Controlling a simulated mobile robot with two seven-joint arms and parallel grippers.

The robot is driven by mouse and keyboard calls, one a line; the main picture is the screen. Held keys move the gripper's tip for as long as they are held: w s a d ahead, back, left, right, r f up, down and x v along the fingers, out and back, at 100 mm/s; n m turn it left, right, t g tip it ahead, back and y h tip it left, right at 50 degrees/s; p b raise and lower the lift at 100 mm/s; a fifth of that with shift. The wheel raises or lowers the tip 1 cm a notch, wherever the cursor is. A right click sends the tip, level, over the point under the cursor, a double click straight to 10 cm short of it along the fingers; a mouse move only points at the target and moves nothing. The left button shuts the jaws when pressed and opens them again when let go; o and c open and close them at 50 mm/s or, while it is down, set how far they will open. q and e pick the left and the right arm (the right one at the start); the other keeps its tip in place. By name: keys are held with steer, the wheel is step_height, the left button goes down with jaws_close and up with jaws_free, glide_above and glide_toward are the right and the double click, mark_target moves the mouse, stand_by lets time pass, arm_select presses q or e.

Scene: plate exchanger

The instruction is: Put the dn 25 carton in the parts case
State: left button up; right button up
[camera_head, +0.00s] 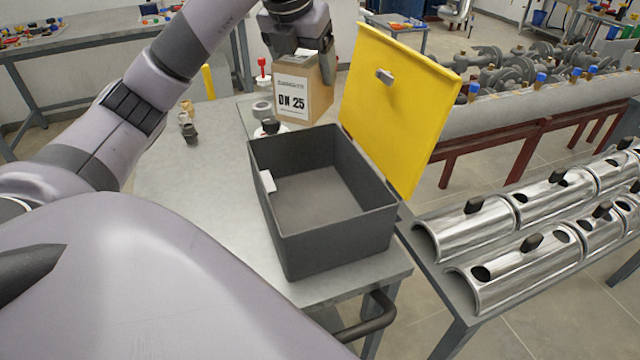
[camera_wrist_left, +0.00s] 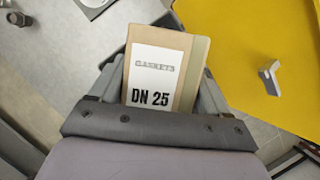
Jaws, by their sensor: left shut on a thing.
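The DN 25 carton (camera_head: 304,92) is a brown box with a white label, at the far side of the parts case. My left gripper (camera_head: 303,60) is shut on it from above. In the left wrist view the carton (camera_wrist_left: 158,75) sits between the two fingers of my left gripper (camera_wrist_left: 160,100), its label reading "GASKETS DN 25". The parts case (camera_head: 330,222) is a dark grey open box on the table, its inside empty. Its yellow lid (camera_head: 395,105) stands open on the right and also shows in the left wrist view (camera_wrist_left: 262,50). My right gripper is not in view.
The grey table (camera_head: 190,225) holds small fittings (camera_head: 190,130) and a red-topped valve (camera_head: 262,75) left of the carton. Shiny metal half-shells (camera_head: 530,265) lie on a stand at the right. The table left of the case is mostly clear.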

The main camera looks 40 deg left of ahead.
mark_target(292, 115)
arm_select(q)
steer(key=shift+w+a, duration=0.1)
steer(key=shift+w, duration=0.05)
steer(key=shift+f, duration=0.2)
step_height(292, 115, down, 20)
steer(key=shift+r+b, duration=0.25)
steer(key=shift+b, duration=0.05)
steer(key=shift+f, duration=0.2)
steer(key=o, duration=1.1)
steer(key=shift+r, duration=0.1)
steer(key=v, duration=1.2)
steer(key=shift+r, duration=0.1)
